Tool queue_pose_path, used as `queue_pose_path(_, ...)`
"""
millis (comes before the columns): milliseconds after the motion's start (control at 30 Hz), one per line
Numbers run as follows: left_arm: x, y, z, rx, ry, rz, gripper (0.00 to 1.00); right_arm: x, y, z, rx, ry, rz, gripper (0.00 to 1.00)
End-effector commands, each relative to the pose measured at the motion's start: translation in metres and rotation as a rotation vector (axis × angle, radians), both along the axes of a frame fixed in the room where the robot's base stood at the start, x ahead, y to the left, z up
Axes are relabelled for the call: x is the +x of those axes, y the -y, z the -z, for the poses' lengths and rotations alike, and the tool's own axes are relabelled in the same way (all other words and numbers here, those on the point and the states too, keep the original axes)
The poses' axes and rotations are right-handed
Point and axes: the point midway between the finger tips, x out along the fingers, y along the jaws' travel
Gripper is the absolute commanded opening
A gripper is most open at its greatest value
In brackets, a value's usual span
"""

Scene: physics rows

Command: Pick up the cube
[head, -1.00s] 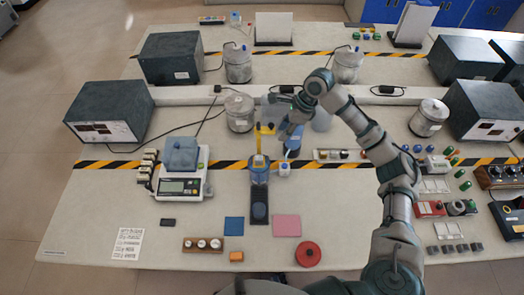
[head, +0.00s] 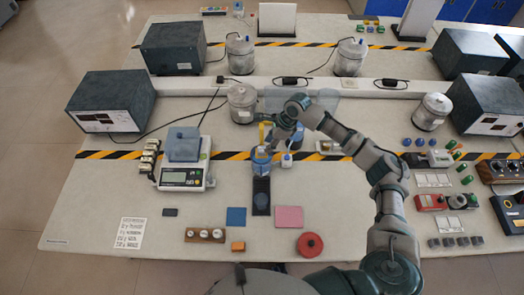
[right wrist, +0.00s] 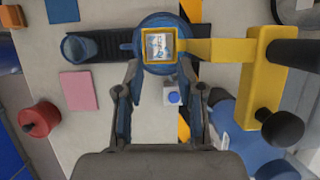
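Several things could be the cube, and I cannot tell which is meant. A blue-grey block (head: 184,144) sits on the white scale (head: 196,178) at the left in the head view. A small orange block (head: 238,246) lies near the front edge. A blue round stand (right wrist: 136,47) shows in the right wrist view, with a square yellow frame (right wrist: 160,34) around a small pale patterned face. My right gripper (right wrist: 160,72) is open, its fingers apart and nothing between them, just short of this stand. In the head view it hangs over the stand. My left gripper is out of view.
A yellow arm with black knobs (right wrist: 262,85) reaches right from the frame. A small white bottle with a blue cap (right wrist: 172,95) stands close by. A red round piece (head: 310,245), a blue square (head: 236,216) and a pink square (head: 289,216) lie in front. Bare table lies between them.

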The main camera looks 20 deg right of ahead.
Motion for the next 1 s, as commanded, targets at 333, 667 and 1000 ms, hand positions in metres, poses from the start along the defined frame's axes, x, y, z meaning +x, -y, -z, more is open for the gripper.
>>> queue_pose_path(333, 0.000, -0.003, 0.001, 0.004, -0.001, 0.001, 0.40, 0.004, -0.012, 0.033, -0.001, -0.002, 0.001, 0.38)
queue_pose_path(667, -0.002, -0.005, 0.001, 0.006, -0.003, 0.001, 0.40, 0.004, -0.012, 0.032, 0.000, -0.001, 0.001, 0.00)
queue_pose_path(1000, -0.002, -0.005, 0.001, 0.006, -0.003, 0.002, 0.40, 0.004, -0.012, 0.029, 0.001, 0.000, 0.000, 0.00)
